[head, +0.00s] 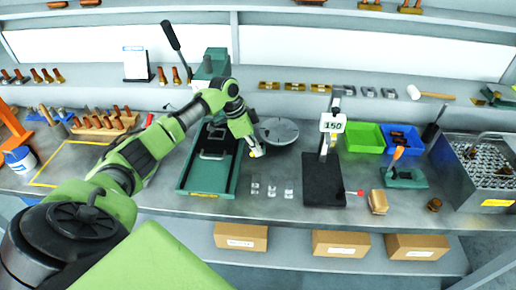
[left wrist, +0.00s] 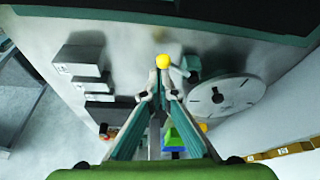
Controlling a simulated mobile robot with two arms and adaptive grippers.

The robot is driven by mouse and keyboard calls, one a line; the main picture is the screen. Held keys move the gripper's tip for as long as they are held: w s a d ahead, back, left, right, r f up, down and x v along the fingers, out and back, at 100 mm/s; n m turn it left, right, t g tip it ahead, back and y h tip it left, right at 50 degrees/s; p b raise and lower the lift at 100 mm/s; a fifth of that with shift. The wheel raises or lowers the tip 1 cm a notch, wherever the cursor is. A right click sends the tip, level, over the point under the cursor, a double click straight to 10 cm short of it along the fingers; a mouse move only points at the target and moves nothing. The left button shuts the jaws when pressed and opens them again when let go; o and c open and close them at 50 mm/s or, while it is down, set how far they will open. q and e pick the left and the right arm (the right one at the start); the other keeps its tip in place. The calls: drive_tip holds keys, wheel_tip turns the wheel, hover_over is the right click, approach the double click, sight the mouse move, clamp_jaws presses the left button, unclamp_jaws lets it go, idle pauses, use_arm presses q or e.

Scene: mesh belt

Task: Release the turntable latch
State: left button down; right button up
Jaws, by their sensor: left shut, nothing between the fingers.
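The turntable (head: 277,131) is a round grey slotted disc on the bench, just right of the green press. It also shows in the left wrist view (left wrist: 232,97), right of my fingers. My left gripper (head: 253,149) is shut and points down at the turntable's left edge. My right gripper is not in view.
The green press (head: 180,190) stands close left of my gripper. Small metal blocks (head: 271,191) lie in front of the turntable. A dark-based stand with a 150 sign (head: 332,124) is to the right.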

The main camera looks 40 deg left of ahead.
idle(0.7)
use_arm(q)
drive_tip(key=shift+w+d, duration=0.5)
drive_tip(key=shift+w, duration=0.1)
drive_tip(key=shift+d+r+p, duration=0.15)
drive_tip(key=shift+d+p, duration=0.1)
drive_tip(key=shift+p, duration=0.15)
drive_tip(key=shift+w+d+r+p, duration=0.15)
drive_tip(key=shift+d+r+p, duration=0.1)
drive_tip(key=shift+d+p, duration=0.35)
drive_tip(key=shift+w+d+r+p, duration=0.15)
drive_tip(key=shift+d+r+p, duration=0.05)
drive_tip(key=shift+d+p, duration=0.4)
drive_tip(key=shift+w+d+r+b, duration=0.15)
drive_tip(key=shift+w+d+b, duration=0.05)
drive_tip(key=shift+d+b, duration=0.15)
drive_tip(key=a+r+b, duration=0.3)
drive_tip(key=r, duration=0.5)
drive_tip(key=shift+s+r, duration=0.35)
drive_tip(key=shift+s, duration=0.1)
